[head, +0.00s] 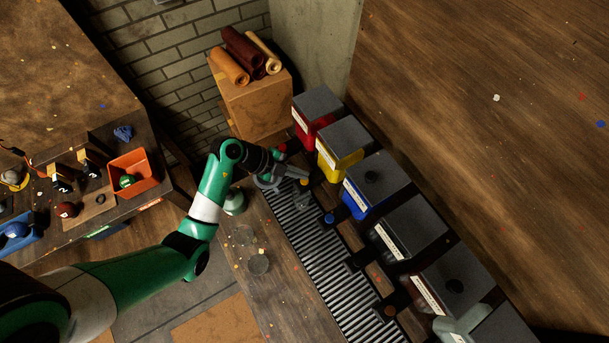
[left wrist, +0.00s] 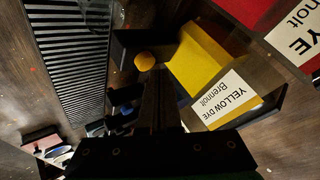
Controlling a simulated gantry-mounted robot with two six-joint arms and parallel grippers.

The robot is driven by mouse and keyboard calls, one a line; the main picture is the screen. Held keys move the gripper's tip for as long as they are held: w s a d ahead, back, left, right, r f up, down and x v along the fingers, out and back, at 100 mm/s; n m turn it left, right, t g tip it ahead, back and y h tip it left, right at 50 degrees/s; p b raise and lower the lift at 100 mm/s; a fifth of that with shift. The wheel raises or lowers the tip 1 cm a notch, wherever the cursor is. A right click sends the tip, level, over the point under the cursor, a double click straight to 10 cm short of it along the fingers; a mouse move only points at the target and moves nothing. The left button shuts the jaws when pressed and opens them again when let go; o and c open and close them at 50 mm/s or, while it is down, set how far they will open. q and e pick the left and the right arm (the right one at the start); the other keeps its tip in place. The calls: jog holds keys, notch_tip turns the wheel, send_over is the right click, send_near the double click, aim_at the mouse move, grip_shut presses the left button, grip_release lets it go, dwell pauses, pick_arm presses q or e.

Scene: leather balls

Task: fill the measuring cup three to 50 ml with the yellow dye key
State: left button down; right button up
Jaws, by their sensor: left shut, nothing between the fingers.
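The yellow dye dispenser (head: 340,165) is a yellow box with a grey lid, second from the far end of the row. It also shows in the left wrist view (left wrist: 203,60), with its "YELLOW DYE" label. Its round yellow key (left wrist: 145,61) is just ahead of my fingertips; whether they touch it is unclear. My left gripper (head: 298,176) is shut and empty in front of this dispenser, and its fingers (left wrist: 157,90) show closed. A clear cup (left wrist: 94,10) stands at the grate. Another clear cup (head: 258,265) stands on the bench. I cannot read cup numbers or levels.
Red (head: 312,118) and blue (head: 367,193) dispensers flank the yellow one, with dark ones nearer. A slatted metal grate (head: 325,265) runs along their front. A cardboard box (head: 255,105) with leather rolls stands behind. An orange bin (head: 135,173) is at the left.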

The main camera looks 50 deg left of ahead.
aim_at(300, 181)
pick_arm(q)
jog(key=shift+f, duration=0.2)
jog(key=shift+f, duration=0.55)
dwell(0.6)
dwell(1.6)
jog(key=shift+r+p, duration=0.95)
jog(key=shift+p, duration=0.5)
jog(key=shift+r, duration=0.1)
notch_tip(300, 181, up, 5)
jog(key=p, duration=0.6)
jog(key=shift+p, duration=0.35)
